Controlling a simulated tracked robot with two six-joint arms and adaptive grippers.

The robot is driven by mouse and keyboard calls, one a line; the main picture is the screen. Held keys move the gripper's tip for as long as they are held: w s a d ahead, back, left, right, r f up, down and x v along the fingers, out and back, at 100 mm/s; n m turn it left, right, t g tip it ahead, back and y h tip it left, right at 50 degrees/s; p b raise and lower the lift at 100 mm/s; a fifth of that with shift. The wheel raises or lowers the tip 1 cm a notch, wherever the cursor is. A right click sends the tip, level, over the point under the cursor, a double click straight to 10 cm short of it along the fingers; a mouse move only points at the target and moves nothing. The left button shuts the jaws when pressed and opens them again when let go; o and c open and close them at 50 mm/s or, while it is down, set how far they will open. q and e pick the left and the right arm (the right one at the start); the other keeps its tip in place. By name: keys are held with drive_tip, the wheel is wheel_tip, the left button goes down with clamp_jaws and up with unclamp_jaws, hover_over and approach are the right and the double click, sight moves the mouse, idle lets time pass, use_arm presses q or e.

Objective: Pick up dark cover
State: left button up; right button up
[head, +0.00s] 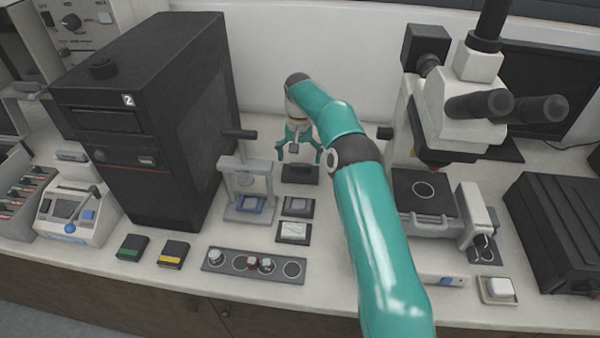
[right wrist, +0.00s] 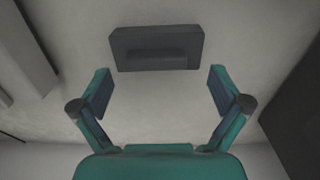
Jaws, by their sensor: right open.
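The dark cover (head: 300,175) is a dark grey block with a raised bar, lying on the white bench behind the small dark trays. In the right wrist view the dark cover (right wrist: 125,47) lies just beyond the fingertips, roughly centred between them. My right gripper (head: 298,157) is open and empty, above and close to the cover. The right wrist view also shows my right gripper (right wrist: 158,85) with its two fingers spread and nothing between them. I cannot tell the exact height of the fingers over the cover. My left gripper is not in view.
A small press (head: 230,171) stands just left of the cover, and a big black box (head: 150,130) left of that. A microscope (head: 460,110) stands to the right. Two small dark trays (head: 293,233) and a grey holder strip (head: 227,262) lie in front.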

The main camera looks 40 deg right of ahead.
sight(300, 164)
drive_tip(key=shift+s+d+f+p, duration=0.1)
drive_tip(key=shift+f+p, duration=0.25)
drive_tip(key=shift+f, duration=1.6)
drive_tip(key=c, duration=1)
drive_tip(key=shift+s+f, duration=0.1)
drive_tip(key=shift+c, duration=1.1)
